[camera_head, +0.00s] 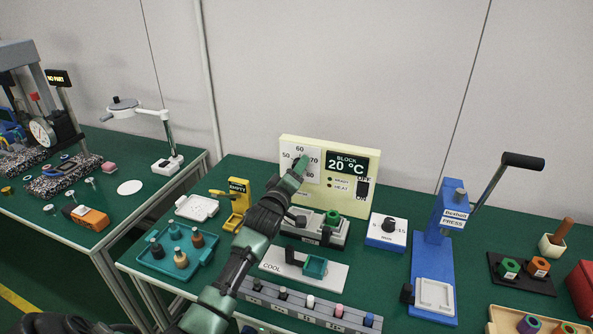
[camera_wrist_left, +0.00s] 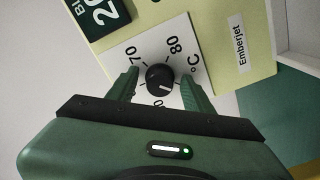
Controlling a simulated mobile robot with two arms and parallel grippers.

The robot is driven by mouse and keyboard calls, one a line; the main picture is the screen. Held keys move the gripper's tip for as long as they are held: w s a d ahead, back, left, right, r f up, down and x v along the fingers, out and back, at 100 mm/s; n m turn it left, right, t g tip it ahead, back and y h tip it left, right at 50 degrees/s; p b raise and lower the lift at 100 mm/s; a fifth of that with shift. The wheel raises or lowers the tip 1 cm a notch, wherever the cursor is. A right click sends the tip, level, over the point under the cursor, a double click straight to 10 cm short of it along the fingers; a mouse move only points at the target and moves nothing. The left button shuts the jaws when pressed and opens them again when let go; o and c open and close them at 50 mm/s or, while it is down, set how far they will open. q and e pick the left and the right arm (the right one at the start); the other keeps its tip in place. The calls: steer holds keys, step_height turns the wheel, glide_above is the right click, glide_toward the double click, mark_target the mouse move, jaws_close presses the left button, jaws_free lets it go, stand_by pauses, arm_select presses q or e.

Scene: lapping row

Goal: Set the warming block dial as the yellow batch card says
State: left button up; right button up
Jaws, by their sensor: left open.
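The cream warming block panel (camera_head: 372,160) stands at the back of the green table; its display (camera_head: 347,164) reads BLOCK 20 °C. Its white dial plate is marked 50, 60, 70 and 80. My left gripper (camera_head: 300,163) is at the dial in the head view. In the left wrist view, the black dial knob (camera_wrist_left: 160,77) sits between the open fingers of my left gripper (camera_wrist_left: 160,90). A light mark shows on the knob's lower part; its exact setting is unclear. No readable yellow batch card shows. My right gripper is out of view.
A rocker switch (camera_head: 362,188) marked OFF and ON is on the panel's right. A yellow stand (camera_head: 238,205), teal tray (camera_head: 205,262), white-topped blue timer box (camera_head: 387,231) and blue press (camera_head: 432,262) stand around. My left arm crosses above the table's middle.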

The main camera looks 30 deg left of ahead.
arm_select(q)
jaws_close()
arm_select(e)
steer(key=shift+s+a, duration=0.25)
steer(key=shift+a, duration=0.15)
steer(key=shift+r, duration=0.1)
